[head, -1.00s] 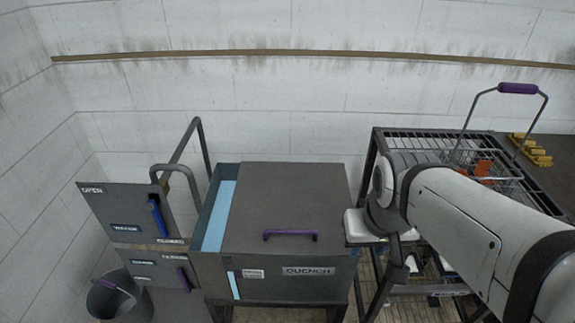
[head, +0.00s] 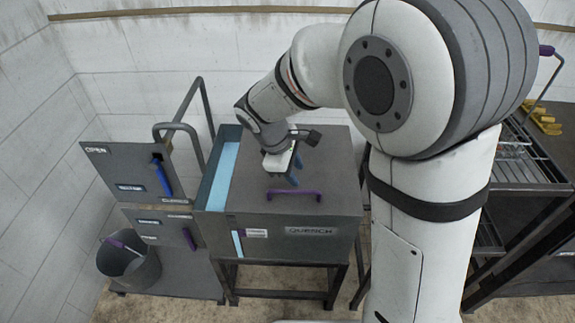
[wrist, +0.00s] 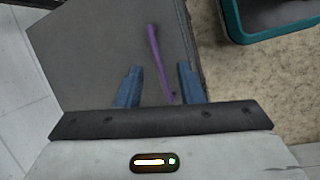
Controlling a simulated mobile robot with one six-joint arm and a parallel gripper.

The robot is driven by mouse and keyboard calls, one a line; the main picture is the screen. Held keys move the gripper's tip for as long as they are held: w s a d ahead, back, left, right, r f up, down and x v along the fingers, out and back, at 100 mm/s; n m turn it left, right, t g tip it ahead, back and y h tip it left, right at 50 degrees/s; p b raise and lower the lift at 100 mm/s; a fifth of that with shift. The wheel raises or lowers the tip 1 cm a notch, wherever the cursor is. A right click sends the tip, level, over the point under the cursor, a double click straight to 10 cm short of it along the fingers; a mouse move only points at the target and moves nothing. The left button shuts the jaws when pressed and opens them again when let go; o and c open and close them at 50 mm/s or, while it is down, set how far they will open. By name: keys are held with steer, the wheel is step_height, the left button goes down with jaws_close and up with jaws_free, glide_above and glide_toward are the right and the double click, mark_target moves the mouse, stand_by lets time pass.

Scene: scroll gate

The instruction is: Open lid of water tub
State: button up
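The water tub (head: 280,225), labelled QUENCH, is a dark grey box on a stand. Its flat grey lid (head: 338,170) covers most of the top, and a strip of light blue water (head: 221,178) shows at the left. A purple bar handle (head: 295,194) sits near the lid's front edge. My gripper (head: 291,178) is over the lid, just behind the handle. In the wrist view my gripper (wrist: 158,68) is open, its two blue fingers apart. The purple handle (wrist: 157,55) shows between them, running lengthwise. I cannot tell whether the fingers touch the lid.
A grey cabinet (head: 125,185) with a blue handle stands left of the tub, with curved grey rails (head: 187,135) behind. A bucket (head: 130,265) stands at lower left. A dark metal rack (head: 530,185) is to the right, partly hidden by my arm. A wall is behind.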

mark_target(294, 191)
steer(key=w+f, duration=0.1)
steer(key=f, duration=0.2)
steer(key=f+n, duration=0.1)
steer(key=f, duration=0.2)
steer(key=w+f+n, duration=0.1)
steer(key=f, duration=0.2)
steer(key=shift+w+a+f+h, duration=0.3)
steer(key=shift+w+a, duration=0.05)
steer(key=shift+c, duration=0.2)
jaws_close()
